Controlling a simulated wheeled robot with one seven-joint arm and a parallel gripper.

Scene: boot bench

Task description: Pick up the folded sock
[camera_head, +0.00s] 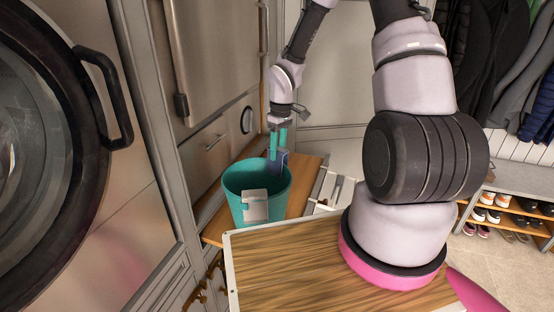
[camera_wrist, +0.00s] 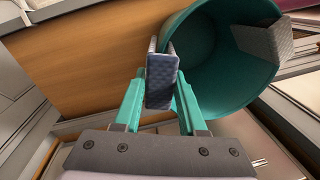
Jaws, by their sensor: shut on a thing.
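The folded sock appears as a dark blue, textured folded piece (camera_head: 284,157) at the far right rim of a teal bucket (camera_head: 241,187). In the wrist view the blue folded sock (camera_wrist: 160,82) is between the two teal fingers of my gripper (camera_wrist: 160,95). My gripper is shut on it, and also shows in the head view (camera_head: 278,148). The piece seems to straddle the bucket's rim; whether it touches the rim is unclear. In the wrist view the bucket (camera_wrist: 215,75) opens just right of it and looks empty inside.
A grey folded piece (camera_head: 255,205) hangs over the bucket's near rim. The bucket stands on a wooden bench top (camera_head: 300,180) beside cabinet fronts (camera_head: 215,140). A round-doored appliance (camera_head: 45,130) is at left. A shoe rack (camera_head: 510,215) and hanging coats (camera_head: 500,60) are at right.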

